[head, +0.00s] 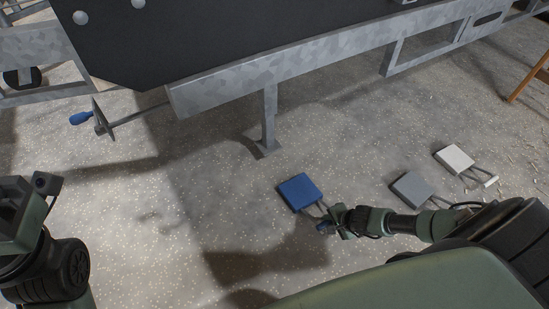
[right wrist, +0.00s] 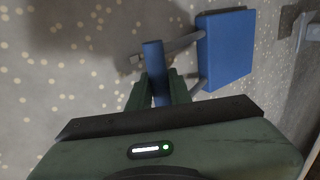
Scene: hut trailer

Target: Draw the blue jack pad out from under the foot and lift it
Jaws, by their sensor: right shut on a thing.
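The blue jack pad (head: 300,192) is a flat square block with a two-rod handle ending in a blue grip (right wrist: 153,60). My right gripper (head: 328,226) is shut on that blue grip, and its fingers (right wrist: 160,88) show on both sides of it in the right wrist view. The pad (right wrist: 226,48) is clear of the foot (head: 266,148), in front of it and to its right. I cannot tell whether the pad touches the floor. Part of my left arm shows at the left edge of the head view, without clear fingers.
A grey pad (head: 414,188) and a white pad (head: 454,158) with similar handles lie on the speckled floor to the right. The trailer's metal frame (head: 225,88) runs above. A blue-handled crank (head: 82,118) sticks out at left. The floor between is open.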

